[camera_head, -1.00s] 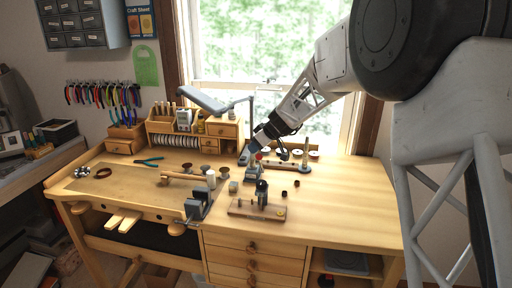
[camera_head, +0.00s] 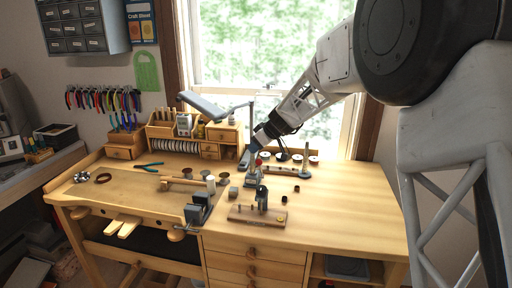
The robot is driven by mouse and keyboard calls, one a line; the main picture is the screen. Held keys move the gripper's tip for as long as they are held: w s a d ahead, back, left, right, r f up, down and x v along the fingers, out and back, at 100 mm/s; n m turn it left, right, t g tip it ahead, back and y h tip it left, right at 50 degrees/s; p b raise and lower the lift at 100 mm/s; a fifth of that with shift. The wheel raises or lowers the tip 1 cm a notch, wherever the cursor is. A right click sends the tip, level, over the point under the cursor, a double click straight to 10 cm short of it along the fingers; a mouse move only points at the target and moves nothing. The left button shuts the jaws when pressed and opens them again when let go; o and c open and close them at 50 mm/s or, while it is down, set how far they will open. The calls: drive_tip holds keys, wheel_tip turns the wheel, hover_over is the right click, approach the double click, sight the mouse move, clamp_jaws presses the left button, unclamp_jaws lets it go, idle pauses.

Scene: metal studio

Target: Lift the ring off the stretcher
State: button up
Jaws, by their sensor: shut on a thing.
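My gripper (camera_head: 257,147) reaches down from the upper right to the back middle of the workbench. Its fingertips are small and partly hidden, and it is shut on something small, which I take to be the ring. The ring itself cannot be made out. Directly under the fingertips stands a small grey metal tool with a red part (camera_head: 258,162), which looks like the stretcher. It stands upright on the bench. I cannot tell whether the held thing touches it.
A long wooden stand (camera_head: 285,171) with a metal post (camera_head: 306,162) is just right of my gripper. A dark tool on a wooden base (camera_head: 257,214) and a vise (camera_head: 198,208) stand in front. A lamp (camera_head: 212,107) rises behind. The bench's right side (camera_head: 350,205) is clear.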

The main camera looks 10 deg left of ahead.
drive_tip(key=shift+r, duration=0.1)
drive_tip(key=shift+r, duration=1)
drive_tip(key=shift+r, duration=0.15)
drive_tip(key=shift+r, duration=1)
